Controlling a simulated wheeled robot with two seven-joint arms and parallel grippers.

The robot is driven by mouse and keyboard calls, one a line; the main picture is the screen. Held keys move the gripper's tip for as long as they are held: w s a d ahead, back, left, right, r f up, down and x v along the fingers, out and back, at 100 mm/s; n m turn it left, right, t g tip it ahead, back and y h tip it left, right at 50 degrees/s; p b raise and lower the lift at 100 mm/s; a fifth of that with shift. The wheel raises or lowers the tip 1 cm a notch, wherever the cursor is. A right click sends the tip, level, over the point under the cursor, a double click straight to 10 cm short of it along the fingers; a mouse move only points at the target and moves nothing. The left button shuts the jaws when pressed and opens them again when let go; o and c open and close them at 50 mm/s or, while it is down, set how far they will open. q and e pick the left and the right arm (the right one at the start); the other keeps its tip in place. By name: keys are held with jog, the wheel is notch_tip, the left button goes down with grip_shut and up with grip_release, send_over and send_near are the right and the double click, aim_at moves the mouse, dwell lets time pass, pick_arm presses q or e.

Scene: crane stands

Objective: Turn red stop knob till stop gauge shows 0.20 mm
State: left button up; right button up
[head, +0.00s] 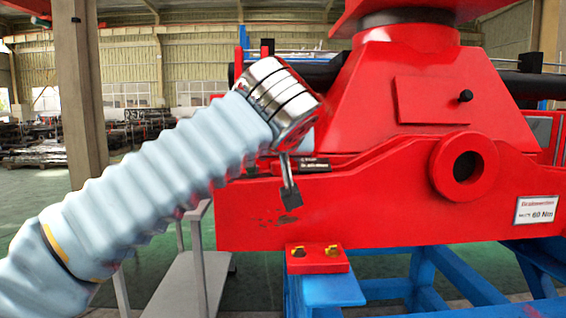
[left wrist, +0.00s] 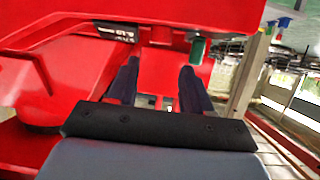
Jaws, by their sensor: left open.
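My left gripper (head: 290,190) hangs from the end of my sleeved arm, in front of the red crane stand (head: 400,205). In the left wrist view its two dark fingers stand apart with a gap between them (left wrist: 161,85), and nothing shows held there. Red surfaces fill the space beyond the fingers. A small black plate with pale marks (head: 308,166) sits on the stand just right of the gripper; a dark marked plate (left wrist: 115,33) also shows in the left wrist view. I cannot read a gauge value. I cannot pick out the red stop knob. My right gripper is not in view.
A blue frame (head: 440,290) supports the stand. A red block with yellow bolts (head: 318,258) sits below the gripper. A green cylinder (left wrist: 198,50) is near the right finger in the wrist view. A grey table (head: 180,285) stands left.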

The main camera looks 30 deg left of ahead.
aim_at(280, 169)
pick_arm(q)
jog(key=x, duration=0.9)
jog(key=shift+c, duration=0.3)
